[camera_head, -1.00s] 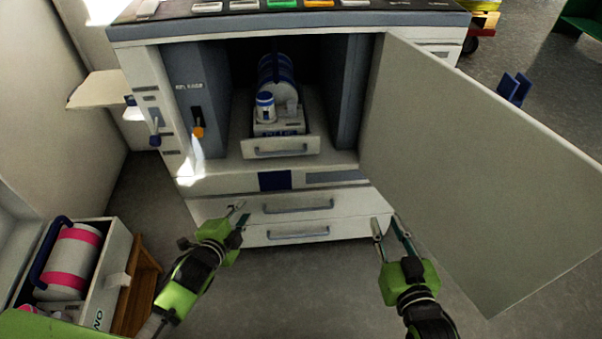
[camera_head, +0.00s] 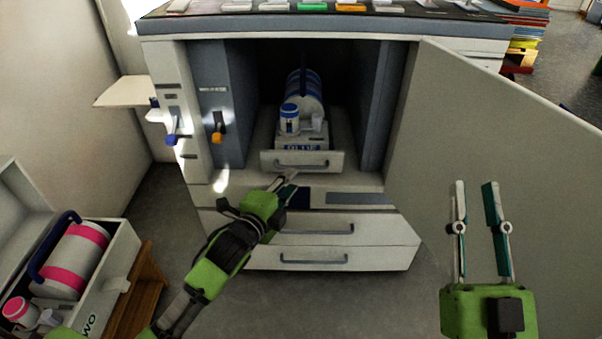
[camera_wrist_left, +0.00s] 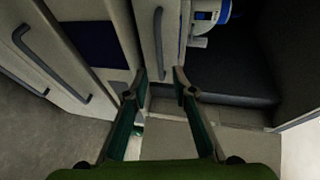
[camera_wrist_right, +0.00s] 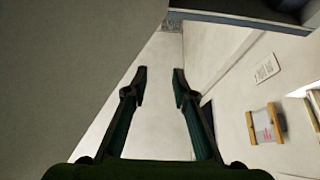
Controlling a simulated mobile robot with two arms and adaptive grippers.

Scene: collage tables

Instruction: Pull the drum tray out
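The drum tray (camera_head: 334,160) sits in the machine's open bay, its front panel and grey handle (camera_head: 302,164) facing me. It bears a white-and-blue drum (camera_head: 312,92) and a small white bottle with blue bands (camera_head: 289,122). My left gripper (camera_head: 287,180) is just below and in front of the handle. In the left wrist view its fingers (camera_wrist_left: 160,72) are apart, with the tray handle (camera_wrist_left: 158,45) just beyond the tips; I see no grip on it. My right gripper (camera_head: 475,186) is open and empty, in front of the open door.
The machine's large door (camera_head: 500,130) stands open on the right. Two drawers with handles (camera_head: 314,260) lie below the bay. Levers (camera_head: 217,135) are left of it. At the lower left, an open box (camera_head: 125,250) holds a white-and-pink drum (camera_head: 75,258). Floor in front is clear.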

